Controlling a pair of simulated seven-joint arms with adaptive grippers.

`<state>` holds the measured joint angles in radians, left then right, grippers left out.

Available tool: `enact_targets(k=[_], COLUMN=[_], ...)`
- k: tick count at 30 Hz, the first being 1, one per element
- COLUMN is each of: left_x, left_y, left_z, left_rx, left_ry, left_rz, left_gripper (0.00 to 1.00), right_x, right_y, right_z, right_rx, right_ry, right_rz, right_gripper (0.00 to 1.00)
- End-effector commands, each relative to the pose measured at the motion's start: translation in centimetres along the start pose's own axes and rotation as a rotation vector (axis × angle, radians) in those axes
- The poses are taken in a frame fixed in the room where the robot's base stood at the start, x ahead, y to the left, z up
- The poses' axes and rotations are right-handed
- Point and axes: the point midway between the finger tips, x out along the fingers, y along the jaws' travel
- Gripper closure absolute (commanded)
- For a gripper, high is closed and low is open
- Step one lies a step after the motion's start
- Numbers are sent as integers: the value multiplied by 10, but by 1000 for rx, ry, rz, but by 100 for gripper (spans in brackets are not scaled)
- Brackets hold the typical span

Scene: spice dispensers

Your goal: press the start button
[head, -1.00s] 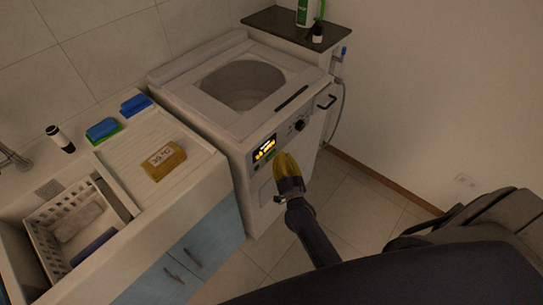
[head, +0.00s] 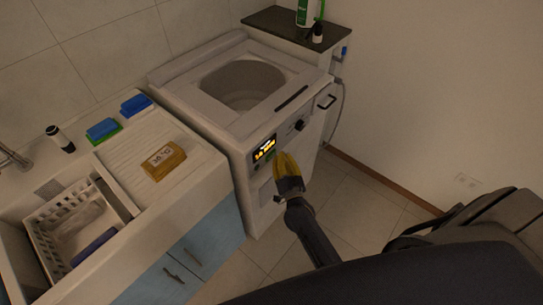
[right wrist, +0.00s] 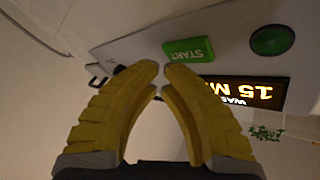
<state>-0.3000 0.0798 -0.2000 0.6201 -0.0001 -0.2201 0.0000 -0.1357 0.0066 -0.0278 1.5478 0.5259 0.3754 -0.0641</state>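The start button (right wrist: 188,50) is a green rectangle marked START on the washing machine's front panel. It appears upside down in the right wrist view, just beyond my right fingertips. The washing machine (head: 212,112) stands in the middle of the head view; the button is too small there to make out clearly. My right gripper (head: 281,156) has yellow fingers pointing at the panel below the lit display. In the right wrist view the fingertips (right wrist: 163,70) nearly meet, with a thin gap and nothing between them. Contact with the button cannot be told. My left gripper is out of view.
The lit display (right wrist: 236,92) and a round green button (right wrist: 272,40) sit near the start button. A black knob (head: 299,125) is farther right on the panel. A sink counter (head: 197,172) adjoins the machine on the left. Open floor lies to the right.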

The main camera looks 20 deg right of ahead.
Motion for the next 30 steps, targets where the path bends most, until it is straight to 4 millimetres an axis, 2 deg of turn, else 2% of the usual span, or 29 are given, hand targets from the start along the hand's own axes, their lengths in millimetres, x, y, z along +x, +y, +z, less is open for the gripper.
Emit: enact_targets(k=[30], left_x=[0], left_y=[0], left_z=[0], left_rx=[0], left_ry=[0], left_rz=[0], left_gripper=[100], right_x=[7], right_y=[-4], right_z=[4], right_rx=[0], right_ry=[0], right_rz=[0], right_gripper=[100])
